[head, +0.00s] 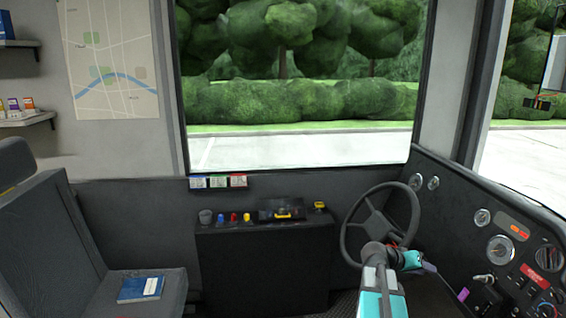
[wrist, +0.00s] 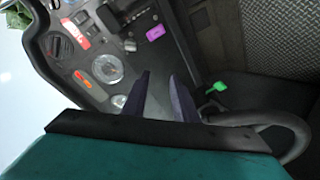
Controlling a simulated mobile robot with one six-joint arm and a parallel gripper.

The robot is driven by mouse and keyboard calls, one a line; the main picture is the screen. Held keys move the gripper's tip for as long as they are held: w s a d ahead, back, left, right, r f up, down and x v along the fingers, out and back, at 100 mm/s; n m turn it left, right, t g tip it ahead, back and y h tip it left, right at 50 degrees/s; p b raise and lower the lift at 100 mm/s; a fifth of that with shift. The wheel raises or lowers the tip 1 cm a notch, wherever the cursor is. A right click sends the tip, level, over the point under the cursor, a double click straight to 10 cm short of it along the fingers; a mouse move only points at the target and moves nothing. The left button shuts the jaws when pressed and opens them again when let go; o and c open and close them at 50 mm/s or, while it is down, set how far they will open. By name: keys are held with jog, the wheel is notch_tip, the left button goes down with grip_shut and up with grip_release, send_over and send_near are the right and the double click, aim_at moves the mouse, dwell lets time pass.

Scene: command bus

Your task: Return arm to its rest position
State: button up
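My arm (head: 379,292), teal and white, rises from the bottom of the head view in front of the steering wheel. My gripper (head: 430,267) points right toward the dashboard. In the wrist view my gripper (wrist: 160,76) shows two dark purplish fingers standing apart with nothing between them. The fingertips appear in front of the dashboard panel, apparently not touching it.
The black steering wheel (head: 348,238) is close to my arm. The dashboard (head: 455,225) with gauges and a purple tag (head: 463,294) stands to the right. A console (head: 262,265) and a seat (head: 50,240) with a blue book (head: 140,287) are left.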

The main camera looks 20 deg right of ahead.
jog(key=w+a+f+n+y, duration=0.2)
jog(key=a+f, duration=0.8)
jog(key=f, duration=0.1)
jog(key=w+a+f+n+y, duration=0.2)
jog(key=a+f, duration=0.9)
jog(key=s+a+f+n+y, duration=0.1)
jog(key=s+a+f, duration=0.2)
jog(key=a+f, duration=0.4)
jog(key=s+a+f+n+y, duration=0.1)
jog(key=s+a+f, duration=0.3)
jog(key=a+f, duration=0.35)
jog(key=s+a+f+n+g+y, duration=0.1)
jog(key=s+a+f+g+y, duration=0.1)
jog(key=s+a, duration=0.7)
jog(key=s+a+f+n+g+y, duration=0.2)
jog(key=s+a+f+y, duration=0.2)
jog(key=s+a, duration=0.5)
notch_tip(320, 180, down, 3)
jog(key=shift+s+a+r+g, duration=0.15)
jog(key=shift+a+g, duration=0.25)
jog(key=shift+a, duration=0.05)
jog(key=shift+d, duration=0.1)
